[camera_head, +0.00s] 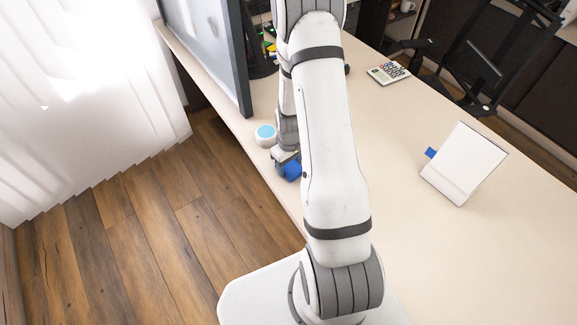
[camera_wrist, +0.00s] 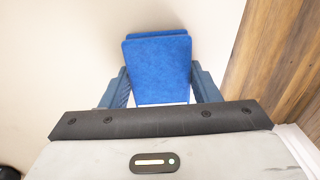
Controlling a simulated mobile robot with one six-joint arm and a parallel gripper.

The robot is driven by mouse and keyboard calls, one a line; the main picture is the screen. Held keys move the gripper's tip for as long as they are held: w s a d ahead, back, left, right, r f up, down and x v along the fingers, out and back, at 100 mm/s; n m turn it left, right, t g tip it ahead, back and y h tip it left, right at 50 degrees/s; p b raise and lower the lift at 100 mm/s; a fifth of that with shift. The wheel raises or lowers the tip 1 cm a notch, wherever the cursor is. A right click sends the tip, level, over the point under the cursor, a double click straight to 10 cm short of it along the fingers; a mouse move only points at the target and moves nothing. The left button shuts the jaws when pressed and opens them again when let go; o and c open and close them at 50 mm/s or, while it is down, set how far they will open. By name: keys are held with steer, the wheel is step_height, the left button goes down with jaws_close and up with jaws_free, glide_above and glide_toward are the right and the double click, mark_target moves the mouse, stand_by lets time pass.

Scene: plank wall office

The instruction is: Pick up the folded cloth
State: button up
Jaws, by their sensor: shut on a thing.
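The folded cloth is blue and lies between the two fingers of my gripper in the wrist view (camera_wrist: 158,70). My gripper (camera_wrist: 160,88) has a finger against each side of it and is shut on it. In the head view the blue cloth (camera_head: 291,171) shows at the tip of my gripper (camera_head: 284,160), near the left edge of the desk and partly hidden by my arm. I cannot tell whether the cloth touches the desk top.
A white round thing with a blue top (camera_head: 265,134) stands close by on the desk (camera_head: 420,240). A monitor (camera_head: 212,45) stands behind it. A calculator (camera_head: 388,73) and a white tilted stand (camera_head: 464,162) are at the right. The desk's left edge drops to wooden floor (camera_head: 150,230).

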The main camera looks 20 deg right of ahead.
mark_target(290, 165)
step_height(290, 165, up, 10)
steer(key=b, duration=0.1)
stand_by(0.5)
